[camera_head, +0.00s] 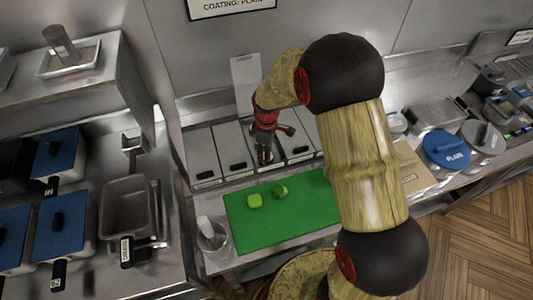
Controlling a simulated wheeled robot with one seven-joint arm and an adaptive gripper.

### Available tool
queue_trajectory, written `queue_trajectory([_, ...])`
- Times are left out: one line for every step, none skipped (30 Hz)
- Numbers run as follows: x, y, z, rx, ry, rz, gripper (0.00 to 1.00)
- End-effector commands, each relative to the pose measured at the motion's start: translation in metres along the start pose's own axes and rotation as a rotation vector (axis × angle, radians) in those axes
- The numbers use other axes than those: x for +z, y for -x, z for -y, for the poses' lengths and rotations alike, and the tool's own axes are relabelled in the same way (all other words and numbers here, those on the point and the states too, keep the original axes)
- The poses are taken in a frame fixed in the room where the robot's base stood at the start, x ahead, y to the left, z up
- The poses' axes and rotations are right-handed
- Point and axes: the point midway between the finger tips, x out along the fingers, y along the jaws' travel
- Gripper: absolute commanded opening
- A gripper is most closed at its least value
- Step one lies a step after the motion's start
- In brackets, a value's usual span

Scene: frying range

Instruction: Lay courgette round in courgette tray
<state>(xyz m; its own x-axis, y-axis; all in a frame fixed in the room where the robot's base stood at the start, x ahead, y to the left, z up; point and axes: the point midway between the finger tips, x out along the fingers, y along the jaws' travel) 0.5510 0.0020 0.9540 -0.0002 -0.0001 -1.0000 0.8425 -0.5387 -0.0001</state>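A green round piece (280,191), which looks like courgette, lies on the green cutting board (305,222). A lighter green, squarish piece (255,201) lies just left of it, apart from it. Behind the board stands a row of steel trays (203,152) with small dark labels too small to read, so I cannot tell which is the courgette tray. One lid (246,82) stands raised behind the row. My gripper (265,156) points down over the middle of the row, behind both green pieces. Its fingers are small and dark here; whether they are open or hold anything cannot be seen.
A clear container (212,236) stands at the board's left front corner. Fryer baskets and blue lids (68,224) fill the left side. A blue lid marked plain (447,149) and pots stand at right. My arm hides the board's right end.

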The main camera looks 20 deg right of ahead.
Motion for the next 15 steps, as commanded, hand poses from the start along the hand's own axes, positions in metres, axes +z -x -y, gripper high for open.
queue_trajectory([0.0000,0.0002,-0.0001,0.000,0.000,0.000,0.40])
queue_trajectory([0.0000,0.0002,-0.0001,0.000,0.000,0.000,0.42])
queue_trajectory([0.0000,0.0002,0.0000,0.000,0.000,0.000,0.44])
queue_trajectory([0.0000,0.0002,0.0000,0.000,0.000,0.000,0.46])
queue_trajectory([0.0001,0.0002,0.0001,0.000,0.000,0.000,0.47])
queue_trajectory([0.0001,0.0002,0.0002,0.000,0.000,0.000,0.50])
queue_trajectory([0.0001,0.0001,0.0002,-0.001,0.000,0.000,0.51])
queue_trajectory([0.0002,0.0001,0.0003,-0.001,0.000,0.000,0.53])
queue_trajectory([0.0002,0.0000,0.0004,-0.001,0.000,0.001,0.55])
queue_trajectory([0.0002,0.0000,0.0005,-0.001,0.000,0.001,0.57])
queue_trajectory([0.0003,-0.0001,0.0005,-0.001,0.000,0.001,0.59])
queue_trajectory([0.0003,-0.0001,0.0006,-0.001,0.000,0.001,0.59])
queue_trajectory([0.0004,-0.0001,0.0006,-0.002,0.000,0.001,0.59])
queue_trajectory([0.0004,-0.0001,0.0007,-0.002,0.000,0.001,0.59])
queue_trajectory([0.0004,-0.0002,0.0007,-0.002,0.000,0.001,0.59])
